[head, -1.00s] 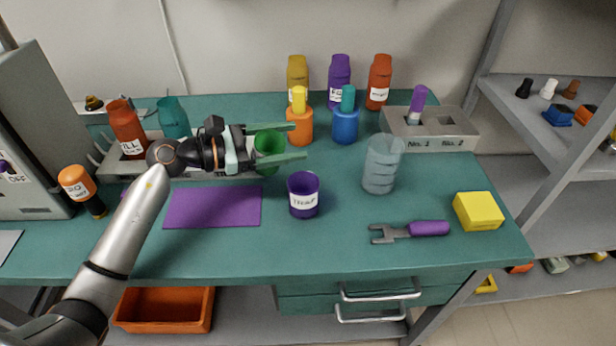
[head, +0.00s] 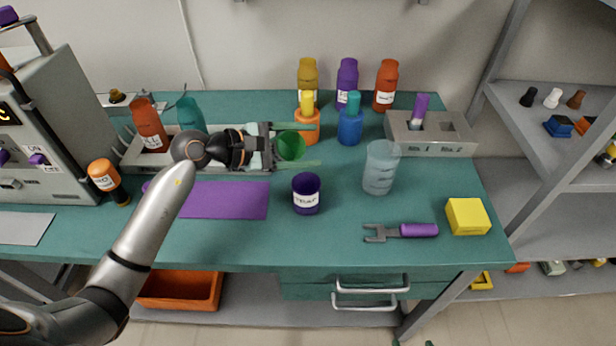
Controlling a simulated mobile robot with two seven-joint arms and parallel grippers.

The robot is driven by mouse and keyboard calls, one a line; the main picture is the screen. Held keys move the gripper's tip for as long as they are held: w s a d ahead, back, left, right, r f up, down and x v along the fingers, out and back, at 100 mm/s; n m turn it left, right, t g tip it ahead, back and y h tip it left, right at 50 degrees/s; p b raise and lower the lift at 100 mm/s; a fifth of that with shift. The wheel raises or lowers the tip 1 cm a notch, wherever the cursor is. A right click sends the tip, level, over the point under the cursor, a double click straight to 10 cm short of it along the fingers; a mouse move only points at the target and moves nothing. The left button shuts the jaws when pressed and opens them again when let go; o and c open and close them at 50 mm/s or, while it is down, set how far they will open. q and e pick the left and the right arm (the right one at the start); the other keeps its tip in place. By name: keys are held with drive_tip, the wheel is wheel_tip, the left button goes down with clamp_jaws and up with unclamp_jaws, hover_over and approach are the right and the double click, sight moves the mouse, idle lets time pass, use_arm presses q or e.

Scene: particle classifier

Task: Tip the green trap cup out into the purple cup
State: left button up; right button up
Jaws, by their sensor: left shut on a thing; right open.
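The green trap cup (head: 290,146) is between the fingers of my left gripper (head: 314,145), which is shut on it. Its round green opening faces the camera; I cannot tell how far it is tilted. The gripper and cup are blurred. The purple cup (head: 306,195), with a white label, stands upright on the bench, nearer the camera and slightly right of the green cup. The two cups are apart in the picture. My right gripper is not in view.
A clear beaker (head: 381,168) stands right of the purple cup. A purple mat (head: 225,200) lies to its left. A purple-handled tool (head: 405,231) and yellow block (head: 467,216) lie front right.

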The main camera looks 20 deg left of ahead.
use_arm(q)
drive_tip(key=shift+s+r+m+y+p, duration=0.1)
drive_tip(key=shift+m+y+p, duration=0.2)
drive_tip(key=shift+p, duration=0.15)
use_arm(e)
drive_tip(key=shift+d+r, duration=0.2)
drive_tip(key=shift+r, duration=0.2)
use_arm(q)
drive_tip(key=shift+d, duration=0.1)
use_arm(e)
drive_tip(key=shift+s+d, duration=0.1)
drive_tip(key=shift+d, duration=0.1)
use_arm(q)
drive_tip(key=shift+r+m+y+p, duration=0.1)
drive_tip(key=shift+m+y+p, duration=0.3)
drive_tip(key=shift+m+p, duration=0.15)
use_arm(e)
drive_tip(key=shift+d+r, duration=0.15)
use_arm(q)
drive_tip(key=shift+p, duration=0.3)
use_arm(e)
drive_tip(key=shift+w+d+r, duration=0.1)
drive_tip(key=shift+w+r, duration=0.1)
drive_tip(key=shift+r, duration=0.15)
use_arm(q)
drive_tip(key=shift+r+m+y+p, duration=0.1)
drive_tip(key=shift+m+y+p, duration=0.2)
drive_tip(key=shift+m, duration=0.15)
use_arm(e)
drive_tip(key=shift+d+r, duration=0.1)
